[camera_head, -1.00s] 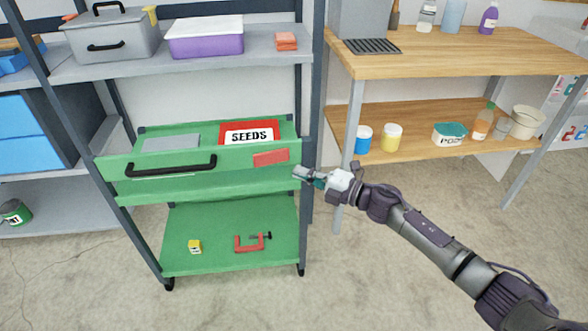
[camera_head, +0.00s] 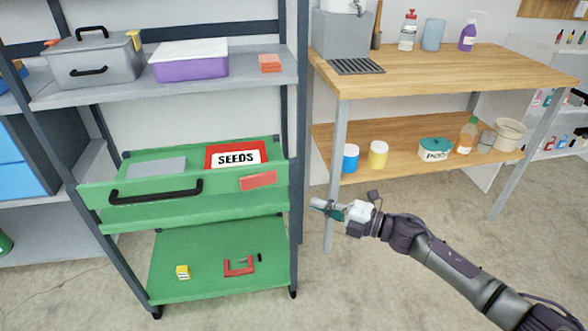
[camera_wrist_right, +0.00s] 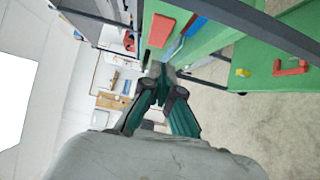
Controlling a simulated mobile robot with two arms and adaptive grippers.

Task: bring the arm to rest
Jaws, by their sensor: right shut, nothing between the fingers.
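My right arm reaches in from the lower right in the head view. Its gripper (camera_head: 322,207) is shut and empty, in the air to the right of the green cart and in front of the workbench's left leg. In the right wrist view the gripper's fingers (camera_wrist_right: 164,75) meet at their tips with nothing between them. The green cart (camera_head: 222,290) stands left of the gripper, apart from it. My left gripper is not in view.
The cart's drawer (camera_head: 140,212) is open, with a red SEEDS box (camera_head: 236,155) in it. A red clamp (camera_head: 238,268) and a small yellow box (camera_head: 183,272) lie on the lower shelf. A wooden workbench (camera_head: 450,75) stands behind right. Floor at right is clear.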

